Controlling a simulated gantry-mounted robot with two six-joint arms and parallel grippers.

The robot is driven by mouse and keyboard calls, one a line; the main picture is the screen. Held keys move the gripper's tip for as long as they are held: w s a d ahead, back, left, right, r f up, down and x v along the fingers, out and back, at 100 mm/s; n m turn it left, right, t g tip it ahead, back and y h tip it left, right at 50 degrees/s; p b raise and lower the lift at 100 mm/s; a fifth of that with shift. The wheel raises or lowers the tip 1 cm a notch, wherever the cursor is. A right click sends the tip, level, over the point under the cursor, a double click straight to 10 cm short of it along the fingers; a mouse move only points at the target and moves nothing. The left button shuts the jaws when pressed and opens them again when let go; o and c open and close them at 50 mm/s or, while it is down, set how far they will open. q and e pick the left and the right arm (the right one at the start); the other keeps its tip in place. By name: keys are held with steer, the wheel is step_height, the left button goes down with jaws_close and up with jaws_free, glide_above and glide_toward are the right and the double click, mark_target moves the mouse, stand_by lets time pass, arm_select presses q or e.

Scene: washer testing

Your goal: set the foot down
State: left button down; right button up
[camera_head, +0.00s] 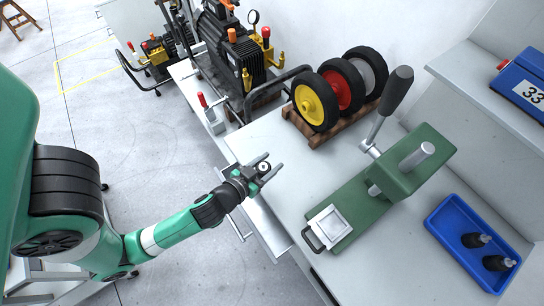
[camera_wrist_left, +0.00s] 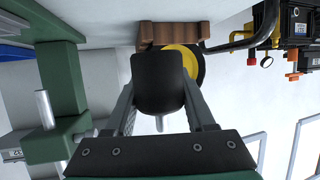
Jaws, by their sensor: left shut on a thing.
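My left gripper (camera_head: 270,165) is shut on a foot (camera_wrist_left: 158,84), held above the front edge of the bench (camera_head: 290,215). In the left wrist view the foot is a black rubber block between the two fingers (camera_wrist_left: 158,110), with a short metal stud below it in the picture. In the head view only its small round end (camera_head: 263,167) shows. My right gripper is not in view.
A green press (camera_head: 408,166) with a lever and a square pale plate (camera_head: 330,224) stands on the bench. Yellow, red and grey wheels (camera_head: 315,101) stand in a wooden rack (camera_head: 322,137). A compressor (camera_head: 232,50) is beyond. Bare bench lies between gripper and press.

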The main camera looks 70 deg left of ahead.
arm_select(q)
steer(key=w+a+f, duration=0.1)
steer(key=w+a, duration=0.1)
steer(key=a, duration=0.2)
steer(key=b, duration=0.2)
glide_above(271, 159)
steer(key=f, duration=0.5)
steer(key=shift+d+f, duration=0.25)
steer(key=shift+f, duration=0.05)
steer(key=shift+w+a+f+b, duration=0.15)
steer(key=shift+f+b, duration=0.15)
steer(key=shift+f, duration=0.7)
steer(key=shift+a+f+b, duration=0.15)
steer(key=shift+f+b, duration=0.1)
steer(key=shift+f, duration=0.7)
steer(key=shift+f, duration=0.1)
steer(key=shift+c, duration=1.2)
jaws_free()
steer(key=p+v, duration=0.2)
steer(key=v, duration=1)
